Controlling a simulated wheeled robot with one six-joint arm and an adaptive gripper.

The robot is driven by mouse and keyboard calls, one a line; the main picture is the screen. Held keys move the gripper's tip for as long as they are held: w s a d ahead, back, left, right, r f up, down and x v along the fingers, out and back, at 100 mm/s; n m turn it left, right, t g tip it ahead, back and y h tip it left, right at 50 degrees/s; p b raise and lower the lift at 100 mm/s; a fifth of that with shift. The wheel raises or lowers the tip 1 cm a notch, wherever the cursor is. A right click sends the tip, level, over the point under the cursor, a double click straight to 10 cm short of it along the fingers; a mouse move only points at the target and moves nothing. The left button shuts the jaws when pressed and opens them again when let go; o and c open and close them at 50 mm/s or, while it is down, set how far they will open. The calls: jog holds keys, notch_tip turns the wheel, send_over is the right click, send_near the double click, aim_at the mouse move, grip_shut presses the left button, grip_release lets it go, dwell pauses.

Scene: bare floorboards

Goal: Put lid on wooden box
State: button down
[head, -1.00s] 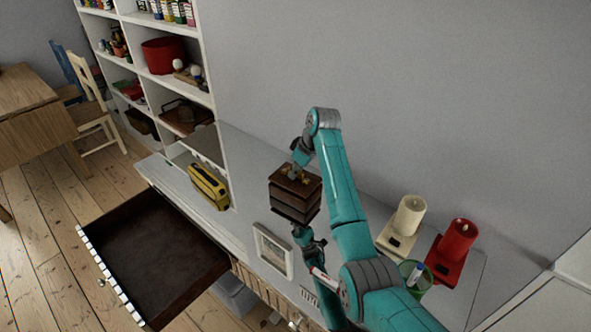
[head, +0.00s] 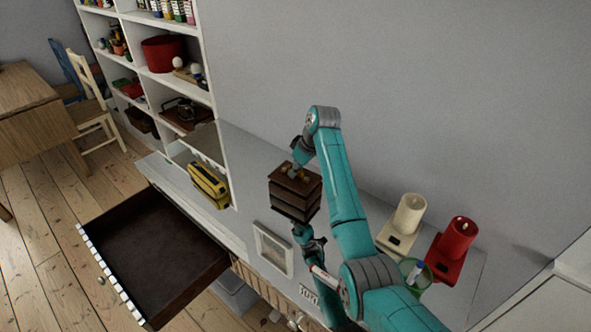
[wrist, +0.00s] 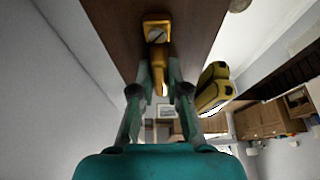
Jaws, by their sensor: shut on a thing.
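The dark brown wooden box (head: 293,207) stands on the white cabinet top, near the middle of the head view. Its brown lid (head: 287,185) is over the box, roughly in line with it; I cannot tell whether it rests on the box or hangs just above. My gripper (head: 299,166) reaches down from above onto the lid. In the wrist view the gripper (wrist: 159,88) is shut on a gold handle (wrist: 157,62) fixed to the brown lid (wrist: 190,22). The fingers and arm partly hide the box.
A yellow case (head: 209,185) stands left of the box. A picture frame (head: 273,249) lies in front. An open drawer (head: 160,262) juts out at front left.

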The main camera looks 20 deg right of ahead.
jog(key=shift+f, duration=0.75)
dwell(0.3)
jog(key=c, duration=1.1)
grip_release()
jog(key=shift+r, duration=3.5)
jog(key=shift+s+f, duration=0.1)
jog(key=shift+s, duration=0.05)
